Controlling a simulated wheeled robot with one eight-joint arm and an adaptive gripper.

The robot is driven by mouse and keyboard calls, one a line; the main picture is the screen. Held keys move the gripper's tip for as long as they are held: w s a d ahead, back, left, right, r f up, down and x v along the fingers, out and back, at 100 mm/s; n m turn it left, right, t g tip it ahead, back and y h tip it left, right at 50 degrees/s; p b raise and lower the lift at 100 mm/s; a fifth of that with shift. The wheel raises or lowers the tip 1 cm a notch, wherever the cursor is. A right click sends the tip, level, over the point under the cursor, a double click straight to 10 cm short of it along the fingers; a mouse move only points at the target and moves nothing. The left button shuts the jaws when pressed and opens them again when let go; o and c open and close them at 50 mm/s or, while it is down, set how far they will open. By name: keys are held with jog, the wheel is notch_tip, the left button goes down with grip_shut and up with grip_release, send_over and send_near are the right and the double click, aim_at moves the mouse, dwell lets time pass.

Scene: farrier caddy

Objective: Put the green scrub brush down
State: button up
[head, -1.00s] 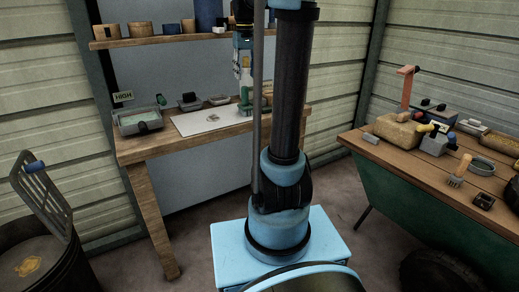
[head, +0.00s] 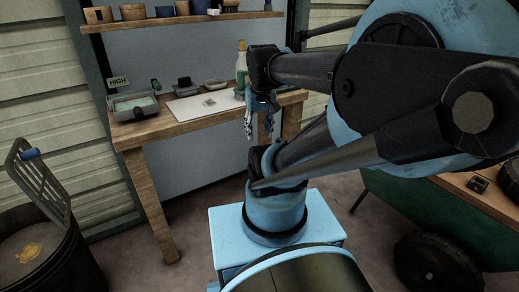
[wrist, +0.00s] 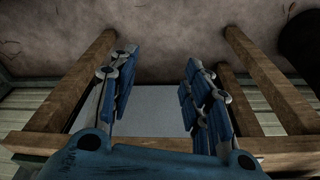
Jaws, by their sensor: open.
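My gripper (head: 259,122) hangs fingers down in front of the workbench's front edge. In the wrist view my gripper (wrist: 158,85) has its fingers spread with nothing between them. An upright item (head: 241,74) with a tan top and green lower part stands at the bench's right side, behind and left of my gripper and apart from it. It is partly hidden by my arm, and I cannot tell whether it is the green scrub brush or a bottle. A smaller green item (head: 156,85) is at the bench's back left.
The wooden workbench (head: 147,134) holds a grey tray (head: 133,105), a white board (head: 195,108), a dark block (head: 182,84) and a shallow dish (head: 216,84). A shelf is above. A dark barrel is at left. My arm hides much of the right-hand bench.

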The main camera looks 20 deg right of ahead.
jog(key=s+f, duration=0.4)
jog(key=f, duration=0.1)
jog(key=shift+a+f, duration=0.25)
jog(key=shift+w+f, duration=0.2)
jog(key=shift+w, duration=0.35)
dwell(0.5)
